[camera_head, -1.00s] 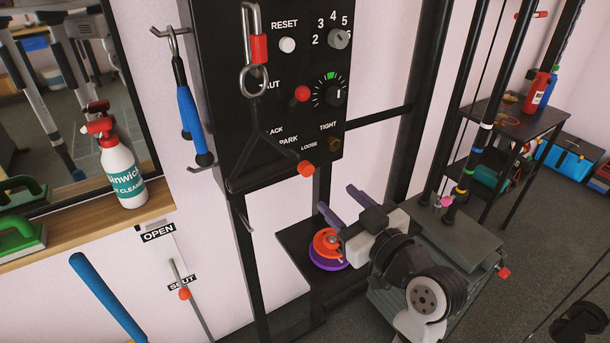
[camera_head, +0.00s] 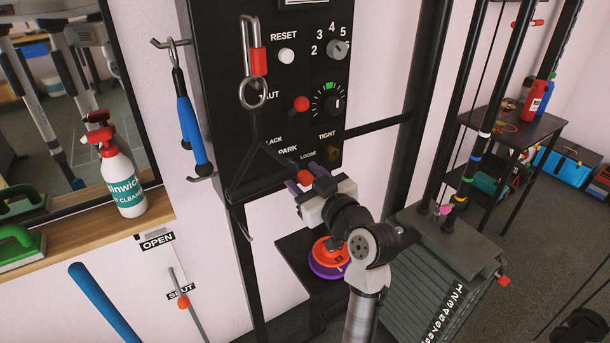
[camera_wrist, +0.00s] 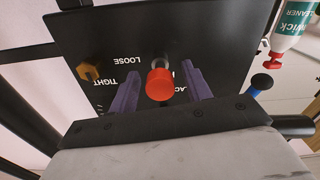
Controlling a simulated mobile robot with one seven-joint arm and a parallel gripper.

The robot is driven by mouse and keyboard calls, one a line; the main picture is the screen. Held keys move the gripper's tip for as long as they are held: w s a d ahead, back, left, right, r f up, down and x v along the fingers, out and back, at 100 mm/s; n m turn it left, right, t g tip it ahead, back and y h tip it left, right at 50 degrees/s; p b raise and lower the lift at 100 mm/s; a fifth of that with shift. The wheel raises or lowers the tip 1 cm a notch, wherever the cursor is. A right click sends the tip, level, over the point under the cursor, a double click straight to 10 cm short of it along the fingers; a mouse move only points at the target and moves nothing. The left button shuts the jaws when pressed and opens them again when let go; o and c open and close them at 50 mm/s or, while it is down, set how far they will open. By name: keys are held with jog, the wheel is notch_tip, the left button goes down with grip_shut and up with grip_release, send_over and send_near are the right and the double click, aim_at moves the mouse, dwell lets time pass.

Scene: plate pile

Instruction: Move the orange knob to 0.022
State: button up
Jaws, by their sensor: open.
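An orange-red knob (camera_head: 306,176) sticks out from the lower edge of the black panel (camera_head: 225,110), near the PARK and LOOSE labels. My gripper (camera_head: 303,179) is at this knob with its purple fingers pointing to the panel. In the wrist view, the knob (camera_wrist: 160,84) on its metal stem lies between the two open fingers (camera_wrist: 161,76), with a gap on each side. A smaller ochre knob (camera_head: 333,153) sits by the TIGHT and LOOSE labels; it also shows in the wrist view (camera_wrist: 88,72).
A black triangular handle (camera_head: 262,165) hangs from a carabiner in front of the panel, close left of my gripper. A red knob (camera_head: 301,103) is higher up. Orange and purple discs (camera_head: 328,258) lie on a shelf below. Grey weight plates (camera_head: 440,275) stand at right.

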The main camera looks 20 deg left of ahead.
grip_shut()
jog(key=shift+b+x, duration=0.4)
jog(key=shift+x, duration=0.9)
jog(key=shift+d+r, duration=0.1)
grip_release()
jog(key=b+v, duration=0.3)
jog(key=v, duration=1)
jog(key=shift+s+d+b, duration=0.2)
jog(key=shift+s+b, duration=0.1)
jog(key=shift+b, duration=0.05)
